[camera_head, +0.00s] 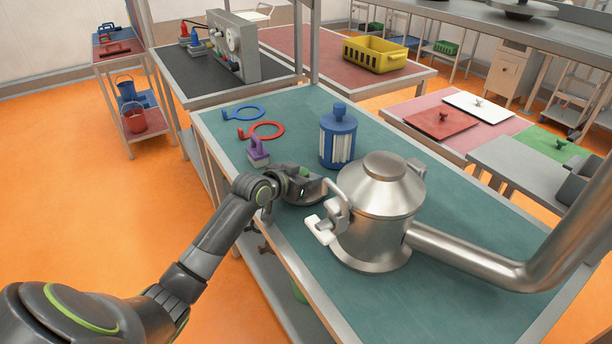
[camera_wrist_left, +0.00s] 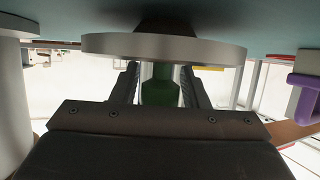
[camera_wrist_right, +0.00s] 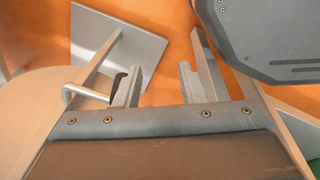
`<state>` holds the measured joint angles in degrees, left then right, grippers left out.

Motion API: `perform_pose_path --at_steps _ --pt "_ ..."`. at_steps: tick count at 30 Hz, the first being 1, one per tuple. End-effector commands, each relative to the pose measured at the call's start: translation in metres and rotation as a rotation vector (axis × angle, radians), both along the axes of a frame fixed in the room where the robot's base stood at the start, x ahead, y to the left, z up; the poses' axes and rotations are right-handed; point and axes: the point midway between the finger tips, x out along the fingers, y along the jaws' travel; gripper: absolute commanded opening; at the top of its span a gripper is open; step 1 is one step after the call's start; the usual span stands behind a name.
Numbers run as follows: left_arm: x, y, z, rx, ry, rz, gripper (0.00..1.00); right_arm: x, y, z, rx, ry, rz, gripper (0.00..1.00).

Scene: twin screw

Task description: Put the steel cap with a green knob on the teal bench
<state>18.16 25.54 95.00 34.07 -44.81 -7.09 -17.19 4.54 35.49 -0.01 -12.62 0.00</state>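The steel cap is a round steel disc (camera_wrist_left: 165,48) with a green knob (camera_wrist_left: 162,88). In the left wrist view the knob sits between the fingers of my left gripper (camera_wrist_left: 160,95), which is shut on it. In the head view the green knob (camera_head: 304,171) shows at my left gripper (camera_head: 292,182), near the left edge of the teal bench (camera_head: 450,290). The disc is close to the bench top; I cannot tell whether it touches. My right gripper (camera_wrist_right: 158,85) has its fingers apart, with orange floor visible between them. I cannot make it out in the head view.
A large steel vessel (camera_head: 375,240) with a thick pipe stands right of my left gripper. A blue-topped canister (camera_head: 338,140) stands behind it. A purple-handled piece (camera_head: 258,150), a red ring (camera_head: 265,130) and a blue ring (camera_head: 245,112) lie at the back left. The bench's front right is clear.

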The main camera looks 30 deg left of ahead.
Motion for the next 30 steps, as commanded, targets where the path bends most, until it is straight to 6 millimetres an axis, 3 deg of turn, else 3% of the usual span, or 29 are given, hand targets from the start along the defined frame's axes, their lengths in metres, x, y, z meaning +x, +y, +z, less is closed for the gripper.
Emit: perform_pose_path --at_steps 2,14,30 --pt "0.0 0.0 0.0 0.0 0.0 0.0 0.51 0.0 0.0 0.0 0.0 -0.001 0.0 0.36" --pt "-0.003 0.001 0.004 0.001 0.001 0.001 0.51 0.001 0.0 0.002 0.0 -0.002 0.0 0.36" --pt "-0.085 0.019 0.038 0.004 0.001 -0.002 0.51 0.001 -0.001 -0.001 -0.001 -0.002 0.0 0.36"
